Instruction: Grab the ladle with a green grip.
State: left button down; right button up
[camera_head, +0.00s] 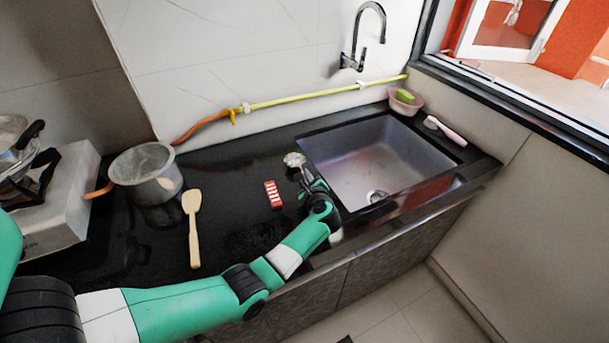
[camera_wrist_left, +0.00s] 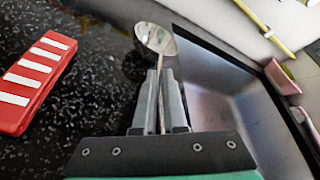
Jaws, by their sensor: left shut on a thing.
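A metal ladle shows its round silver bowl (camera_head: 294,159) at the left edge of the sink in the head view. Its bowl (camera_wrist_left: 155,38) and thin handle also show in the left wrist view, with the handle running down between the fingers. My left gripper (camera_head: 306,179) is shut on the ladle's handle; its fingers (camera_wrist_left: 161,80) stand on both sides of it. The grip end is hidden by the gripper, so its colour does not show. A dark reflection lies by the bowl; I cannot tell whether the ladle touches the counter. My right gripper is not in view.
A red-and-white striped block (camera_head: 273,194) and a wooden spatula (camera_head: 192,228) lie on the black counter (camera_head: 230,170). A metal pot (camera_head: 147,174) stands by the stove. The sink (camera_head: 360,160) is right of the gripper; a pink bowl (camera_head: 406,107) and brush (camera_head: 446,131) lie beyond.

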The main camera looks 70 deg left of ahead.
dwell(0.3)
pick_arm(q)
jog(key=shift+r+p, duration=0.45)
jog(key=shift+r, duration=0.1)
notch_tip(320, 180, up, 3)
jog(key=shift+f+p, duration=0.1)
jog(key=shift+p, duration=0.85)
jog(key=s+d+r+p, duration=0.7)
jog(key=s+d+r, duration=0.1)
jog(key=d, duration=0.3)
jog(key=shift+s+r, duration=0.35)
jog(key=shift+r, duration=0.2)
